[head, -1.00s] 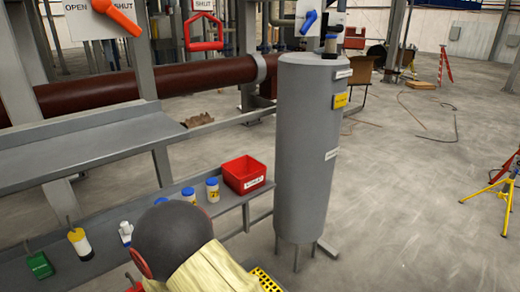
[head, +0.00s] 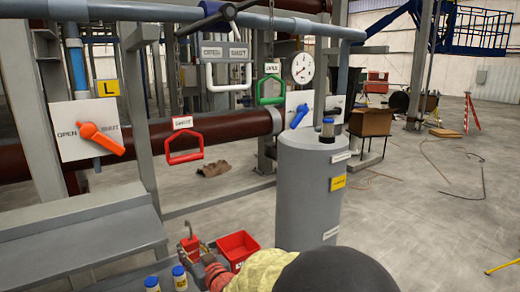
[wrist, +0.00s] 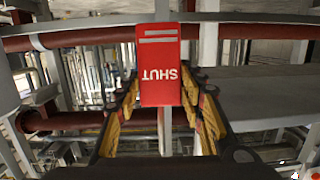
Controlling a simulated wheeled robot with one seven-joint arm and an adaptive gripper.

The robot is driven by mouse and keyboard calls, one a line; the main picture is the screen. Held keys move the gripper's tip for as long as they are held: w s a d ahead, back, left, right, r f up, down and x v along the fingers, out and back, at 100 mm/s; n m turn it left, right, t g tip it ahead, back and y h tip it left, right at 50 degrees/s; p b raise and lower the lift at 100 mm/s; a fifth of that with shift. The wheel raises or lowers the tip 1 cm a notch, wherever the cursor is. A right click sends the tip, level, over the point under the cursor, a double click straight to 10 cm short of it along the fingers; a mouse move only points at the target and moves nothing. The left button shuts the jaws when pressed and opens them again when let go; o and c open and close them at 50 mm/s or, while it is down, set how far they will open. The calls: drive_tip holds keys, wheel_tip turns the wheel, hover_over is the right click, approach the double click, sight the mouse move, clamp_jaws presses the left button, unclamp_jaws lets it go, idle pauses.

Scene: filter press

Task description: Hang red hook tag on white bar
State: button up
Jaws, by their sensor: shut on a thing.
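The red tag (head: 190,246) has a thin grey hook at its top and is in my gripper (head: 207,260), low in the head view. In the wrist view the tag (wrist: 160,80) sits between the fingers, its white SHUT lettering upside down. My gripper's yellow-padded fingers (wrist: 162,98) are shut on it. A white U-shaped bar (head: 228,88) hangs under the grey OPEN/SHUT plate in the head view. It is above the tag and slightly right in the picture, with clear separation. The tag's lower end is partly hidden by my gripper in the head view.
A red handle (head: 185,158) and a green handle (head: 271,92) hang on either side of the white bar. A grey tank (head: 306,200) stands at right, near a red bin (head: 238,247). An orange valve lever (head: 100,138) is at left. Bottles (head: 152,284) stand low.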

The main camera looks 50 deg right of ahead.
drive_tip(key=s+d+r+m+h+p, duration=0.15)
drive_tip(key=s+d+r+p, duration=0.35)
drive_tip(key=r, duration=0.7)
drive_tip(key=s+d+r+m+h+p, duration=0.1)
drive_tip(key=s+d+r+h+p, duration=0.3)
drive_tip(key=r, duration=0.9)
drive_tip(key=s+d+r+m+h+p, duration=0.15)
drive_tip(key=s+d+r+p, duration=0.45)
drive_tip(key=r, duration=0.6)
drive_tip(key=w+d+r+b, duration=0.1)
drive_tip(key=w+b, duration=0.3)
drive_tip(key=w, duration=0.4)
drive_tip(key=w+d+r+y+b, duration=0.1)
drive_tip(key=w+d+b, duration=0.1)
drive_tip(key=w, duration=0.5)
drive_tip(key=shift+w+d+r+g+b, duration=0.25)
drive_tip(key=shift+w+g+b, duration=0.15)
drive_tip(key=shift+b, duration=0.45)
drive_tip(key=o, duration=1.2)
drive_tip(key=shift+o, duration=0.3)
